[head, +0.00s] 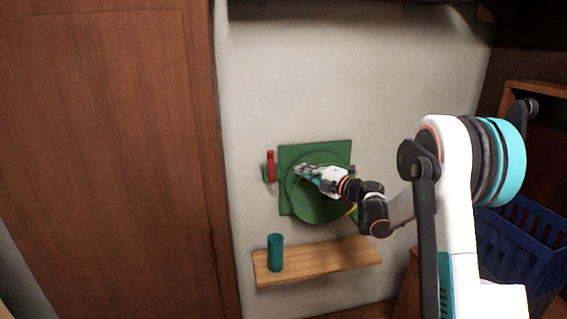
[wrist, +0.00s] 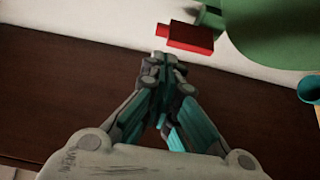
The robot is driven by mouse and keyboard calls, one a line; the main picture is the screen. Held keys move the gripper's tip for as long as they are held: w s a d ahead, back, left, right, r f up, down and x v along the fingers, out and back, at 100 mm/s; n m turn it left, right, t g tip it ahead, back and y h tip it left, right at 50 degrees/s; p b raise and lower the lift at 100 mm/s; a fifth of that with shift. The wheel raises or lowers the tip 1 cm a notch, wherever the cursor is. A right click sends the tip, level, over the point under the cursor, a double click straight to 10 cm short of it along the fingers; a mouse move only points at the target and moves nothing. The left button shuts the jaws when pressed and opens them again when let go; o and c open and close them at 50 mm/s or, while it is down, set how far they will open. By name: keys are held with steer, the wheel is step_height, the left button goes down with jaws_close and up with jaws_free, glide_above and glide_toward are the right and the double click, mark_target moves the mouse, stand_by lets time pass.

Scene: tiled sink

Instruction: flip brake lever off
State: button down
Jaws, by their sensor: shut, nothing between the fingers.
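The red brake lever (head: 270,165) stands upright at the left side of a green square panel (head: 343,151) on the wall. A round green disc (head: 318,212) sits on the panel's front. My gripper (head: 299,170) is in front of the disc, to the right of the lever. In the wrist view the red lever (wrist: 187,38) shows just beyond and slightly right of my fingertips (wrist: 163,62). The fingers are shut and empty. A gap to the lever seems to remain, but its depth is hard to judge.
A wooden shelf (head: 325,262) is below the panel, with a teal cylinder (head: 275,252) standing on it. A large brown door or cabinet (head: 105,160) fills the left. A blue crate (head: 520,235) is at the right. The wall around the panel is bare.

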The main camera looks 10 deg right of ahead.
mark_target(271, 158)
steer(key=b+x, duration=0.3)
steer(key=x, duration=1)
steer(key=shift+w+a, duration=0.25)
steer(key=shift+w, duration=0.1)
steer(key=shift+a+r+n, duration=0.1)
steer(key=shift+a+n, duration=0.2)
steer(key=shift+a, duration=0.05)
steer(key=shift+a+g+p, duration=0.15)
steer(key=shift+g+p, duration=0.15)
steer(key=shift+p, duration=0.05)
steer(key=shift+a+n+h+p, duration=0.35)
steer(key=shift+a+n+h, duration=0.05)
steer(key=shift+a+n, duration=0.1)
steer(key=a+n+h, duration=0.1)
steer(key=a+f+n+g+p, duration=0.1)
steer(key=a, duration=0.1)
steer(key=a+n+h+p, duration=0.1)
steer(key=shift+a+f+g+h, duration=0.2)
steer(key=shift+f+g+h, duration=0.1)
steer(key=shift+g, duration=0.1)
